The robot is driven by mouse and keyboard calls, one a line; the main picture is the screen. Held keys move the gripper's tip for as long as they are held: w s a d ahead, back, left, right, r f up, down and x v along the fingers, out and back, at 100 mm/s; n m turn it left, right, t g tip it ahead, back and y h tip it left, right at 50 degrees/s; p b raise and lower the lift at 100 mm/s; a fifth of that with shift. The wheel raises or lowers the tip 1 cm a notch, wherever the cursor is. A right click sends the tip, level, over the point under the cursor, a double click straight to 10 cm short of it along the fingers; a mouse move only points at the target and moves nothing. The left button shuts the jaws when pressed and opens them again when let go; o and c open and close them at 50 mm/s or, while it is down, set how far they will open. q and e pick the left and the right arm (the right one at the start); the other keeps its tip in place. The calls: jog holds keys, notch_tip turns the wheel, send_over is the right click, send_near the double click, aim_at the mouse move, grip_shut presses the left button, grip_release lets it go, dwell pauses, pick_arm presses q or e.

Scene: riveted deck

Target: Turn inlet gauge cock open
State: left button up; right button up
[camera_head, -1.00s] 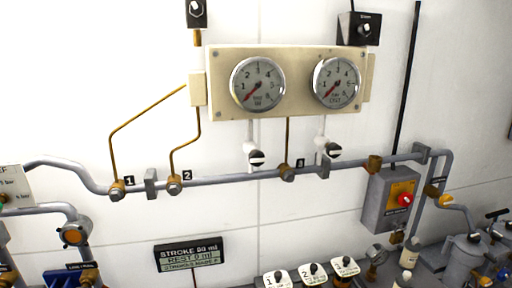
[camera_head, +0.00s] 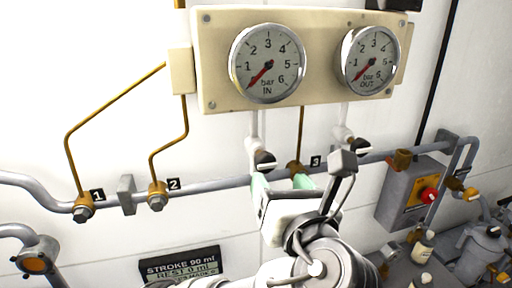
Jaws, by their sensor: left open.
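The inlet gauge cock (camera_head: 265,161) is a black knob with a white bar, on a white pipe under the left gauge (camera_head: 267,63), marked bar IN. The white bar lies roughly level. My left gripper (camera_head: 281,182) is open, with pale green fingertips, just below and slightly right of the inlet cock. Whether it touches the knob, I cannot tell. The left fingertip is close under the knob. A similar outlet cock (camera_head: 361,145) sits under the right gauge (camera_head: 370,61), marked OUT. Both gauge needles point to the low end. My right gripper is out of view.
A grey pipe (camera_head: 220,185) runs behind my gripper, with brass fittings labelled 1, 2 and 3. A grey box with a red knob (camera_head: 429,195) stands at the right. A stroke display (camera_head: 180,265) is at the lower left. Thin brass tubes (camera_head: 114,102) rise left of the gauges.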

aim_at(268, 166)
pick_arm(q)
jog(key=shift+w+a+r+p, duration=0.15)
jog(key=shift+r+p, duration=0.2)
jog(key=shift+r, duration=0.2)
jog(key=p+x, duration=0.1)
jog(key=x, duration=0.2)
jog(key=shift+w+a, duration=0.1)
jog(key=shift+w, duration=0.15)
jog(key=x, duration=0.2)
jog(key=p+x, duration=0.1)
jog(key=x, duration=0.1)
jog(key=shift+f, duration=0.4)
jog(key=shift+w+a+p, duration=0.1)
jog(key=shift+w+p, duration=0.25)
jog(key=shift+w, duration=0.05)
jog(key=shift+c, duration=0.3)
jog(key=shift+w, duration=0.1)
jog(key=shift+c, duration=1.1)
jog(key=c, duration=0.6)
jog(key=shift+c, duration=0.2)
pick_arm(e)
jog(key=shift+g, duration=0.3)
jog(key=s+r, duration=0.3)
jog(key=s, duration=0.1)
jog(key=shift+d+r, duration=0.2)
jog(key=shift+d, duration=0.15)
